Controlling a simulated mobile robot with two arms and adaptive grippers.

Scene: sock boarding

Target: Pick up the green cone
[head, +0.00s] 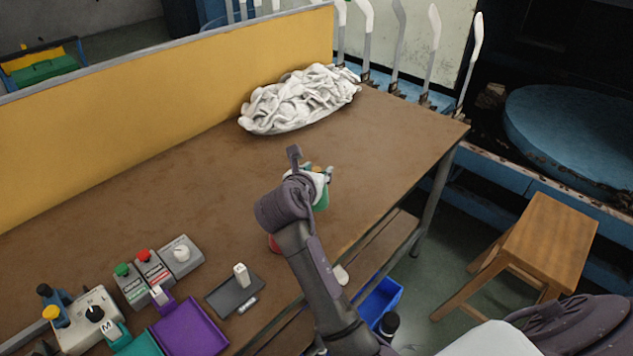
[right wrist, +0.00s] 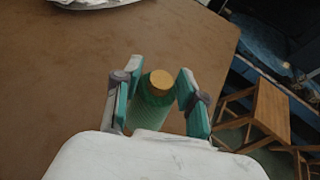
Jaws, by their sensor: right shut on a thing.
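The green cone (right wrist: 150,108), with a tan-orange top, stands between the fingers of my right gripper (right wrist: 160,76) in the right wrist view. The fingers reach down on both sides of it and the gripper is shut on it. In the head view part of the green cone (head: 322,199) shows at my right gripper (head: 318,171), over the table near its right front edge. My wrist and arm hide much of it, and I cannot tell whether its base touches the table. My left gripper is not in view.
A white cloth pile (head: 301,98) lies at the back by the yellow panel (head: 170,115). A red thing (head: 273,243) is partly hidden behind my arm. Control boxes (head: 140,281), a grey tray (head: 236,294) and a purple tray (head: 188,335) sit front left. A wooden stool (head: 538,243) stands right.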

